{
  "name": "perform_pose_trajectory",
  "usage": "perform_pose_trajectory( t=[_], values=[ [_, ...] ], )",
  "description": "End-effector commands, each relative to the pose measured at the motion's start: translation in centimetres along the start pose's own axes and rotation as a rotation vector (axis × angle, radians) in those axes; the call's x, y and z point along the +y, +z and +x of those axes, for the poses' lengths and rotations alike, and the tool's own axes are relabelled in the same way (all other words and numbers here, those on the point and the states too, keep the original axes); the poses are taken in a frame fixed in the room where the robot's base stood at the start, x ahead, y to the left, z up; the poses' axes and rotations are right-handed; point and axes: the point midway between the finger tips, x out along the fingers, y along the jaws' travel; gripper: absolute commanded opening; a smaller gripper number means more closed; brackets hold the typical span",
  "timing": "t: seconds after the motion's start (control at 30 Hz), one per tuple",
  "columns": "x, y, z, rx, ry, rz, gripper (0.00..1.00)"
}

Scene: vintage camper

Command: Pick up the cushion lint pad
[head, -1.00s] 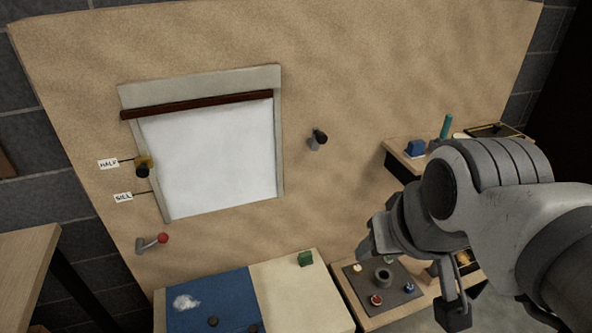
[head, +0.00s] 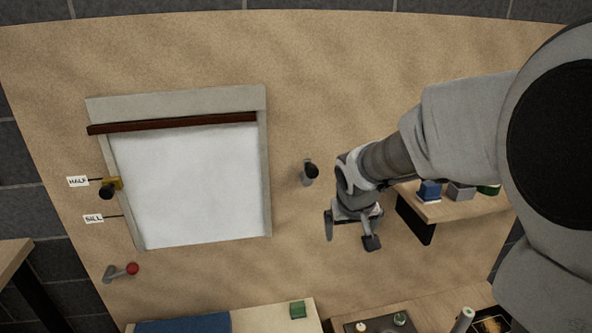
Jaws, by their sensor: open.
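I cannot tell for sure which thing is the cushion lint pad. A small green block (head: 297,310) sits on the cream surface (head: 262,320) at the bottom of the head view. Beside that surface's bare part lies a blue cushion or cloth (head: 185,325), mostly cut off by the lower edge. My gripper (head: 350,236) points down in front of the tan wall, right of the white window panel. Its fingers are apart with nothing between them. It is up and to the right of the green block in the picture, not touching it.
A shelf (head: 455,206) at right holds a blue block (head: 429,191), a grey block (head: 461,191) and a green item. A dark knob (head: 310,172) and a red-tipped lever (head: 131,269) project from the wall. A wooden table with a dark tray (head: 375,325) is at lower right.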

Motion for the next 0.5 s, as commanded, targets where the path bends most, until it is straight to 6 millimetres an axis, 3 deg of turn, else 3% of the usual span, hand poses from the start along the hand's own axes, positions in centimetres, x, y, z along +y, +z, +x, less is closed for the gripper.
perform_pose_trajectory(
  t=[0.03, 0.27, 0.4, 0.5],
  values=[
    [-0.9, -0.1, 3.5, -0.011, -0.008, -0.011, 1.00],
    [-4.9, -0.7, 15.4, -0.021, -0.054, -0.049, 1.00],
    [-7.8, 0.2, 22.7, -0.031, -0.094, -0.067, 1.00],
    [-9.6, 1.2, 27.1, -0.037, -0.124, -0.075, 1.00]
  ],
)
